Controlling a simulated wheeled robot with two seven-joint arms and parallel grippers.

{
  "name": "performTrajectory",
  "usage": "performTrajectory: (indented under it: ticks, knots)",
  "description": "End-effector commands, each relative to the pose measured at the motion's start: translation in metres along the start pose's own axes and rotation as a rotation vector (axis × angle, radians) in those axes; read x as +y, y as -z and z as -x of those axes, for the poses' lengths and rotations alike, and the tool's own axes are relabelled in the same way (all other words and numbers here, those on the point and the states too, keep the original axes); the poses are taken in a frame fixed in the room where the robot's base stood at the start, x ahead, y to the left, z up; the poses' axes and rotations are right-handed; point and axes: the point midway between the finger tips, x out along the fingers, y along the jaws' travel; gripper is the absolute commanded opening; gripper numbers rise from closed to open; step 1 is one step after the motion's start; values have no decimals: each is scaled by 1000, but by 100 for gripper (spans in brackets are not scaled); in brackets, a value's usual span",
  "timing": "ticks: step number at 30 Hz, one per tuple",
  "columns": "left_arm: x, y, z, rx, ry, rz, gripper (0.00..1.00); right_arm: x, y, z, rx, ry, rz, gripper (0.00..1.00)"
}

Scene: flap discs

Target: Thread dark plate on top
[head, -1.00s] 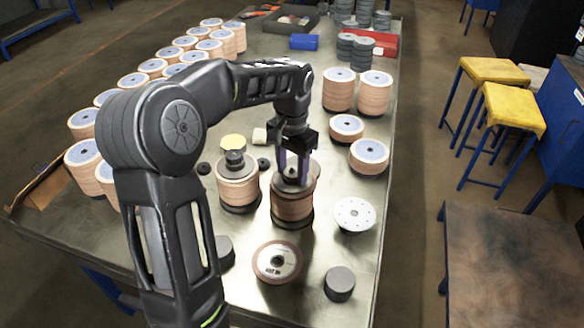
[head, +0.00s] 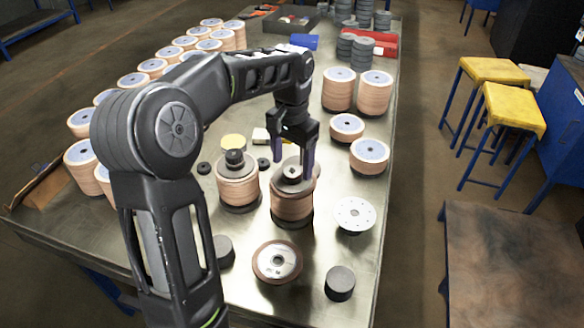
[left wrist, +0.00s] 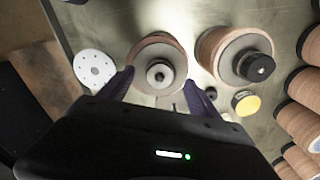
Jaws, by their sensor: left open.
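The near stack of tan flap discs (head: 292,208) stands on a dark base on the metal table. A dark grey plate (head: 283,182) lies on its top, and a pale metal post end shows at its centre. In the left wrist view the plate (left wrist: 145,80) lies around the post (left wrist: 160,73) and looks flat on the discs. My left gripper (head: 293,158) is open above this stack, pointing down. Its two purple fingers are apart on either side of the post and hold nothing; they also show in the left wrist view (left wrist: 157,90). My right gripper is not in view.
A second disc stack (head: 237,188) with a black knob (head: 234,157) stands just left. A white holed disc (head: 355,214), a loose flap disc (head: 278,262) and a dark cylinder (head: 340,284) lie nearer. More discs stand at left and back right.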

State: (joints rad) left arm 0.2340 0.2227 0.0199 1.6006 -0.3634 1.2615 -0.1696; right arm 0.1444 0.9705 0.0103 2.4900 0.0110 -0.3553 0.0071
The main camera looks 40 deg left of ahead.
Motion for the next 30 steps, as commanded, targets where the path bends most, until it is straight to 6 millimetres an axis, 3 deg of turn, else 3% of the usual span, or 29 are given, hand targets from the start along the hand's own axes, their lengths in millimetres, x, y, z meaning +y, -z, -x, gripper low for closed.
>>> performTrajectory:
  ticks: [6, 10, 30]
  knots:
    - [0, 1, 39, 3, 1, 0, 72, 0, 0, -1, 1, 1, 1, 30]
    - [0, 0, 52, 1, 0, 0, 72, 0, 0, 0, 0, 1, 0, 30]
    - [0, 0, 54, 1, 1, 0, 72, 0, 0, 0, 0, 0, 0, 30]
